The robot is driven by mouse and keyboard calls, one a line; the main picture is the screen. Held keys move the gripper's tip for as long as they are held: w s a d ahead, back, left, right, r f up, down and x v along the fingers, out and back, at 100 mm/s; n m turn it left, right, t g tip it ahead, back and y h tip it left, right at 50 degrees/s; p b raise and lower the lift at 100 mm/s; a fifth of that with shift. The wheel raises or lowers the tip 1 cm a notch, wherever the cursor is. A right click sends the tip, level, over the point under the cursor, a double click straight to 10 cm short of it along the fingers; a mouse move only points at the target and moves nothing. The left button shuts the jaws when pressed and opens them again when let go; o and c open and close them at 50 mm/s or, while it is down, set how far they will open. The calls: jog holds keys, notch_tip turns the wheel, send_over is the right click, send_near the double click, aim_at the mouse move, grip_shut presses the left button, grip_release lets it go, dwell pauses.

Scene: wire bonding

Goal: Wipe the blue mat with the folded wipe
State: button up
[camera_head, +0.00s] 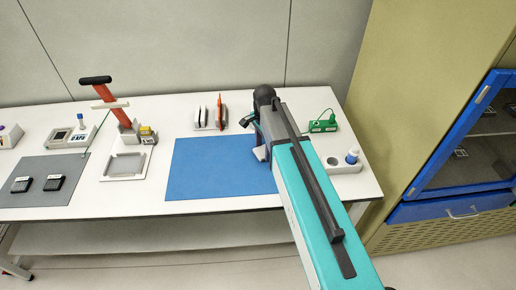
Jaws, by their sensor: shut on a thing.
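The blue mat (210,170) lies flat on the white table, right of its middle. My arm reaches in from the lower right and covers the mat's right part. My gripper (258,145) is over the mat's right side, near its back right corner. It is shut on a small white thing, which looks like the folded wipe (261,154). The wipe is low at the mat's surface; I cannot tell whether it touches. The fingertips are small and partly hidden by the arm.
A rack with upright black and orange items (211,116) stands behind the mat. A green device (323,123) and a white holder (343,164) with a blue-capped bottle (352,157) stand right. A grey tray (125,165) and red-armed press (116,110) stand left.

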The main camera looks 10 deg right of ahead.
jog(key=shift+d+r+p, duration=0.2)
jog(key=shift+r+p, duration=2.1)
jog(key=shift+r, duration=1.7)
